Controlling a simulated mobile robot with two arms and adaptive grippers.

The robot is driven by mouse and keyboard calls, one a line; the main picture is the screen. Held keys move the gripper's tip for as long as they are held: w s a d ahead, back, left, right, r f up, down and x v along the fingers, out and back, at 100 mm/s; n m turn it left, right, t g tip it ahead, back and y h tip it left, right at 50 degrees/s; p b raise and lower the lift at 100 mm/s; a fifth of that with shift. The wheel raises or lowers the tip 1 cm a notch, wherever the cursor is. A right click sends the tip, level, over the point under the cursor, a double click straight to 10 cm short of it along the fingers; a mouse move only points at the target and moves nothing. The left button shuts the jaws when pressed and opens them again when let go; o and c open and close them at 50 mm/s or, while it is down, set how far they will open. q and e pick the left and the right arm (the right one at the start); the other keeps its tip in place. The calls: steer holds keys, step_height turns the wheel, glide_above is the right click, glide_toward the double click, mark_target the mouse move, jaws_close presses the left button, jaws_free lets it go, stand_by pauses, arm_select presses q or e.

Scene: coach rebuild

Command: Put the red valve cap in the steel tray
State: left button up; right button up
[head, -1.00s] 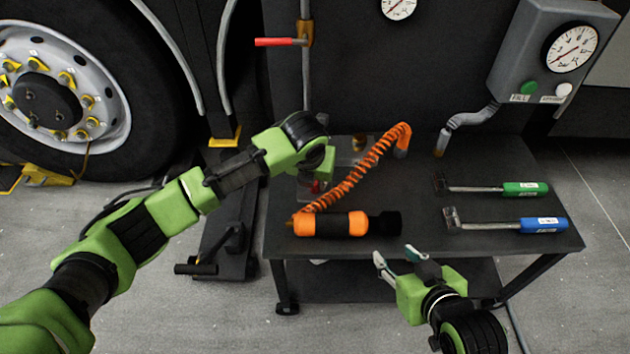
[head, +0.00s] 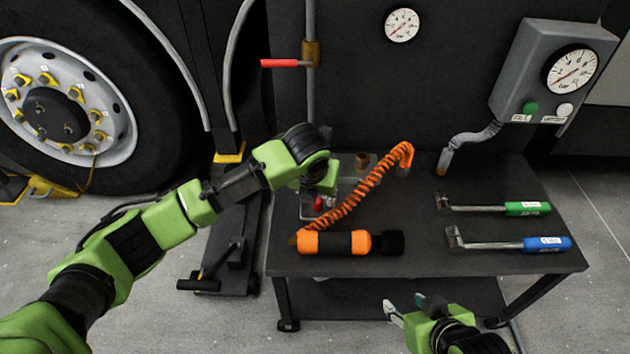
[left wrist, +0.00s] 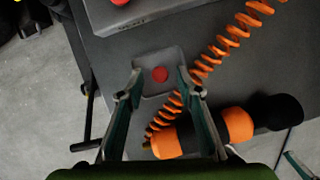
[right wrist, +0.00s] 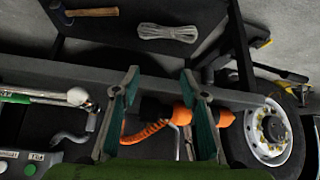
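A red round cap (left wrist: 160,74) lies inside a small grey steel tray (left wrist: 174,54) in the left wrist view. A bit of red (head: 319,203) shows below my left gripper (head: 318,200) in the head view, where the arm hides most of the tray. In the left wrist view my left gripper (left wrist: 161,88) is open, its two fingers apart on either side of the cap, with nothing visibly held. My right gripper (head: 411,305) is low in front of the cart; in the right wrist view it (right wrist: 160,82) is open and empty.
An orange and black cylinder (head: 345,242) with a coiled orange hose (head: 365,188) lies beside the tray. A grey plate (left wrist: 135,14) bears another red part. Green-handled (head: 527,208) and blue-handled (head: 540,244) tools lie right on the cart top (head: 420,215). The cart's middle is clear.

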arm_select(q)
steer(key=p+v, duration=0.2)
steer(key=v, duration=0.7)
arm_select(e)
steer(key=s+d+f+g+h, duration=0.1)
steer(key=s+g, duration=0.3)
steer(key=s, duration=0.4)
steer(key=shift+d+f, duration=0.2)
steer(key=shift+d, duration=0.55)
